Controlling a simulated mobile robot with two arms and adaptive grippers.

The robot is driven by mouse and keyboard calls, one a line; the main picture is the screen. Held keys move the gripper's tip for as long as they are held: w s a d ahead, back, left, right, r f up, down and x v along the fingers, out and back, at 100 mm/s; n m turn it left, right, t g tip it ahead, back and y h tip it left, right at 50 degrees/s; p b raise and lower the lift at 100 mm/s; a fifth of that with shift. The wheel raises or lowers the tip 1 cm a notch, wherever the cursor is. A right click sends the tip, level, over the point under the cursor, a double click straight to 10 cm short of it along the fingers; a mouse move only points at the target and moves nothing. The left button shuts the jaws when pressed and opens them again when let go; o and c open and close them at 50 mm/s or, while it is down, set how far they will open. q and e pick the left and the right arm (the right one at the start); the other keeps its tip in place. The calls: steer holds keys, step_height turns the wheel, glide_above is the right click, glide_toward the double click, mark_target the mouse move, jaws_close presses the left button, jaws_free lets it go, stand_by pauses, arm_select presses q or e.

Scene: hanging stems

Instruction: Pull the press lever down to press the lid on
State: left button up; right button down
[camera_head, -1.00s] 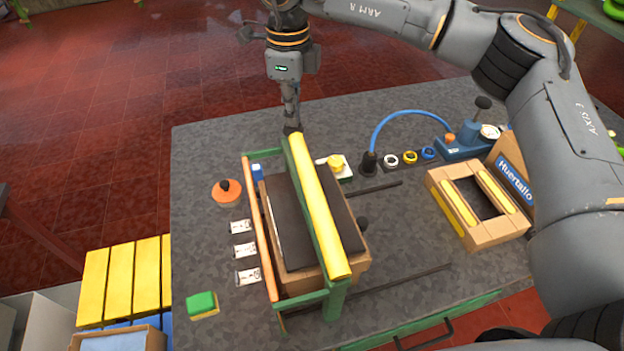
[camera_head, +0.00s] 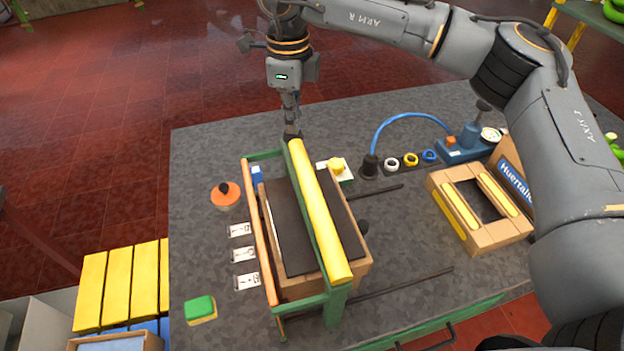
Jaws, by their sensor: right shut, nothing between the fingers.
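A press with a green frame (camera_head: 335,308) stands on the grey table. A long yellow bar (camera_head: 320,215) runs along its top, apparently the lever's handle, and an orange bar (camera_head: 260,230) runs along its left side. Under the yellow bar lies a cardboard box (camera_head: 297,287) with a dark lid (camera_head: 290,240) on top; the bar hides part of the lid. I cannot tell how far the lid is seated. My right gripper (camera_head: 292,134) points down, shut and empty, at the far end of the yellow bar. Whether it touches the bar is unclear. My left gripper is out of view.
An orange knobbed disc (camera_head: 226,196), several white cards (camera_head: 243,254) and a green block (camera_head: 201,309) lie left of the press. To the right are a cardboard frame box (camera_head: 480,237), dark rods (camera_head: 400,290), coloured rings (camera_head: 411,160) and a blue hose (camera_head: 410,114).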

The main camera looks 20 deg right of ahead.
steer(key=shift+f+b, duration=0.7)
steer(key=shift+f, duration=0.25)
stand_by(0.5)
steer(key=shift+f+b, duration=0.35)
steer(key=shift+b, duration=0.35)
stand_by(1.7)
steer(key=shift+s+f+b, duration=0.1)
steer(key=shift+f+b, duration=0.2)
steer(key=shift+f, duration=0.1)
stand_by(1.7)
steer(key=shift+r+p, duration=2.35)
steer(key=shift+r, duration=1.75)
steer(key=shift+r, duration=0.1)
